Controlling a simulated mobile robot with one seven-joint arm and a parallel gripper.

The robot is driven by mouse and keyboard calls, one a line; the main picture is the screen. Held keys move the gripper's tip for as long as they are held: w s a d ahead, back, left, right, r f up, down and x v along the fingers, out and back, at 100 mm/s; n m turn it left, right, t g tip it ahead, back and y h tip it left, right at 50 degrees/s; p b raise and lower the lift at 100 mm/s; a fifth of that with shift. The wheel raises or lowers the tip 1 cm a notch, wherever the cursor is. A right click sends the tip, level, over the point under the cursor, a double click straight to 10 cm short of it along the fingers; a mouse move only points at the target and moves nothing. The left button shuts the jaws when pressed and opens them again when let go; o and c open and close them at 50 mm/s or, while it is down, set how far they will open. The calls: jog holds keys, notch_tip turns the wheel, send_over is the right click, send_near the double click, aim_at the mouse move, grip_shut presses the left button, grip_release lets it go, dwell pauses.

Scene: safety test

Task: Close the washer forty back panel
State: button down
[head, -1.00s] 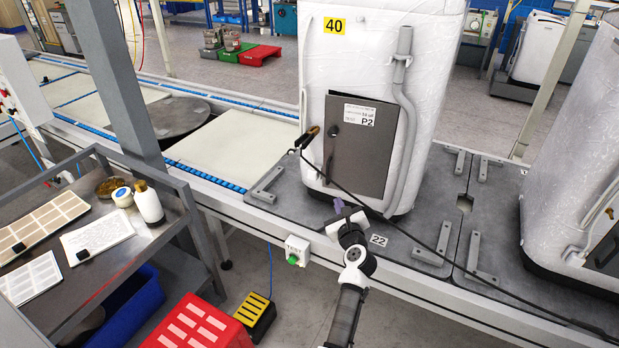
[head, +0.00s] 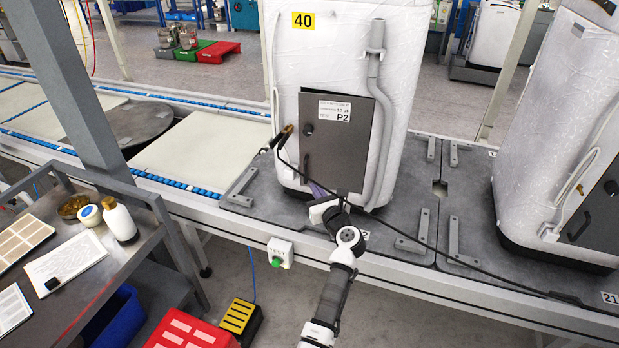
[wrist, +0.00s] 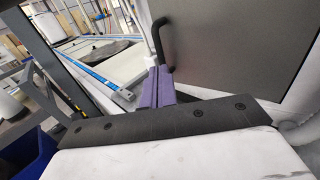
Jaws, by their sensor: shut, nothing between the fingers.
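Washer forty (head: 345,50) is a white, film-wrapped machine with a yellow "40" label, standing upright on the grey line plate. Its back panel (head: 345,150) is a dark grey door with a white P2 label and a black handle (head: 306,163). My gripper (head: 316,189) is at the panel's lower edge, below the handle. In the wrist view, its purple fingers (wrist: 156,86) are shut and empty, just below the handle (wrist: 163,42); contact with the panel (wrist: 235,45) is unclear.
A black cable with a clip (head: 283,136) hangs at the washer's left and crosses the plate behind my arm. A grey hose (head: 378,110) runs down right of the panel. Another washer (head: 545,130) stands right. A metal cart (head: 150,250) and red crate (head: 185,335) are at left.

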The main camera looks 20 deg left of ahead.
aim_at(306, 174)
jog(key=shift+p+x, duration=0.4)
jog(key=shift+x, duration=2.25)
